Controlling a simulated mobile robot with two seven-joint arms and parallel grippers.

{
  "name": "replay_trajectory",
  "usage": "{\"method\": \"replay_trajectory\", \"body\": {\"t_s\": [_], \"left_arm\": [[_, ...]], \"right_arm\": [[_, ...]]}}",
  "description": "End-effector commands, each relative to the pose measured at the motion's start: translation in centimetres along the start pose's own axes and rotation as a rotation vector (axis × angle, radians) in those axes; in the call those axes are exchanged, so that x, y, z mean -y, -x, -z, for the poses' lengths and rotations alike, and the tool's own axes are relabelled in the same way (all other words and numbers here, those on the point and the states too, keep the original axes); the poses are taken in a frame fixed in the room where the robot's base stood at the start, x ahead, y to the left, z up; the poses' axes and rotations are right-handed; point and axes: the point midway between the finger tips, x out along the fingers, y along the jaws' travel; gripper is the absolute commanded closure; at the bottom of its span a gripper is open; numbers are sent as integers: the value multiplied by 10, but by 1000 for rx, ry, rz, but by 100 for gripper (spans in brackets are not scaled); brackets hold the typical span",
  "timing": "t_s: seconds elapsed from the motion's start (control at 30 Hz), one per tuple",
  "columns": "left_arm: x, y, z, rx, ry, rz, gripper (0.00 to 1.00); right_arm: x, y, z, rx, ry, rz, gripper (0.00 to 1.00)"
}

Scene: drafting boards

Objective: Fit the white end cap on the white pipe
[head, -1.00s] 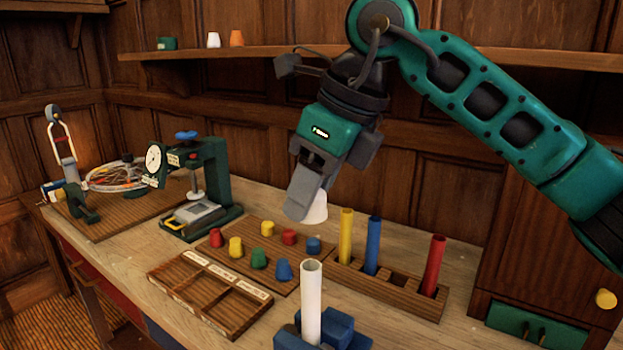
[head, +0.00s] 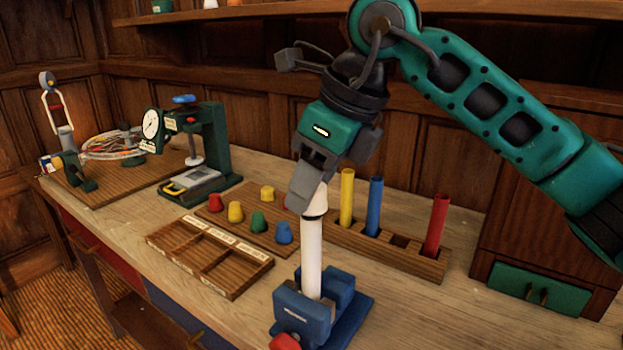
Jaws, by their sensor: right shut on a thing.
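The white pipe (head: 311,258) stands upright in a blue holder (head: 345,299) at the front of the bench. My right gripper (head: 304,203) is directly above it, shut on the white end cap (head: 317,199). The cap is at the pipe's top end, partly hidden by the gripper fingers. A dark band shows where cap and pipe meet, and I cannot tell whether the cap is seated or just above the rim. My left gripper is not in view.
A wooden rack (head: 375,250) with yellow, blue and red pipes stands right behind the white pipe. A board (head: 246,224) with several coloured caps and an empty divided tray (head: 208,250) lie to the left. A green press (head: 215,155) stands farther back.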

Motion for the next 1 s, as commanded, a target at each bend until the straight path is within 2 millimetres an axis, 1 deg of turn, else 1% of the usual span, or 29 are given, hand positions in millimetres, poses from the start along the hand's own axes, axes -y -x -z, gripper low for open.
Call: {"method": "replay_trajectory", "body": {"t_s": [0.27,1.0], "left_arm": [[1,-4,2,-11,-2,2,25],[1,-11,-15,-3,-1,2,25]], "right_arm": [[0,-4,2,0,0,0,88],[0,-21,9,0,0,0,88]]}}
